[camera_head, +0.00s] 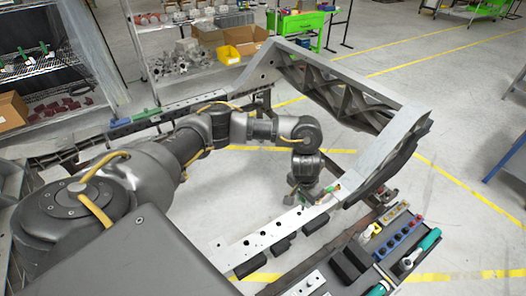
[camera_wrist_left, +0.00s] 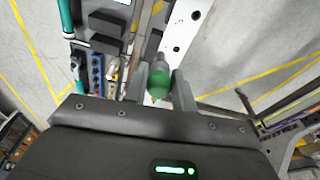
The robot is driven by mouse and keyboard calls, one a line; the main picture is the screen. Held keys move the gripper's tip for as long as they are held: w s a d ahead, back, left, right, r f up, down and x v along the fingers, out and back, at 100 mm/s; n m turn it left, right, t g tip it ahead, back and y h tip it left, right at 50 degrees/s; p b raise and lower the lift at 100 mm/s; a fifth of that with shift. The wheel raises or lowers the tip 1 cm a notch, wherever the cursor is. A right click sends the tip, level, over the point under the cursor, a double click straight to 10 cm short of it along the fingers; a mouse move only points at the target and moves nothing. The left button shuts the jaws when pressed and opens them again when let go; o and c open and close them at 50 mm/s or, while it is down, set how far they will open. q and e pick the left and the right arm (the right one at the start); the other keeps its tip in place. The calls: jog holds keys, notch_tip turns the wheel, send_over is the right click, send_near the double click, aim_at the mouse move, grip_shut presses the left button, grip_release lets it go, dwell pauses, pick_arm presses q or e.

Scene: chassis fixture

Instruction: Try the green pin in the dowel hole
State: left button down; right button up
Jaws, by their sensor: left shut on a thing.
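My left gripper (camera_head: 303,194) is low over the near rail of the chassis frame. In the left wrist view its two fingers (camera_wrist_left: 161,88) are shut on the green pin (camera_wrist_left: 157,77), which has a rounded green body. The pale rail (camera_head: 262,238) has several dark round holes along its top, and it also shows in the left wrist view (camera_wrist_left: 187,22). I cannot tell which one is the dowel hole, or whether the pin's tip touches the rail. A small green patch shows beside the gripper in the head view. My right gripper is not in view.
A dark tool tray (camera_head: 376,262) with a blue socket holder (camera_head: 399,241) and green-handled tools (camera_head: 420,250) lies right of the rail. The grey frame beam (camera_head: 385,160) rises behind. Floor inside the frame is clear.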

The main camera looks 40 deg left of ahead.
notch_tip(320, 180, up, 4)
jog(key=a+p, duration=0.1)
jog(key=p, duration=0.2)
pick_arm(q)
jog(key=s+a+f+b, duration=0.3)
jog(key=s+a+f, duration=0.1)
jog(key=f, duration=0.4)
jog(key=s+a+f+n+b, duration=0.1)
jog(key=s+a+f+b, duration=0.2)
jog(key=a+f, duration=0.3)
jog(key=shift+s+a+f+n, duration=0.15)
jog(key=shift+s+f+n, duration=0.15)
jog(key=shift+s+f, duration=0.5)
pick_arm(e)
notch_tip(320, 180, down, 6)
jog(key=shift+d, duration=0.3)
pick_arm(q)
jog(key=shift+w, duration=0.1)
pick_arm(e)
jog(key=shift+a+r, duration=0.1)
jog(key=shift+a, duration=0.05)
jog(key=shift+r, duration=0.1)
pick_arm(q)
jog(key=shift+s+p, duration=0.2)
jog(key=shift+p, duration=0.4)
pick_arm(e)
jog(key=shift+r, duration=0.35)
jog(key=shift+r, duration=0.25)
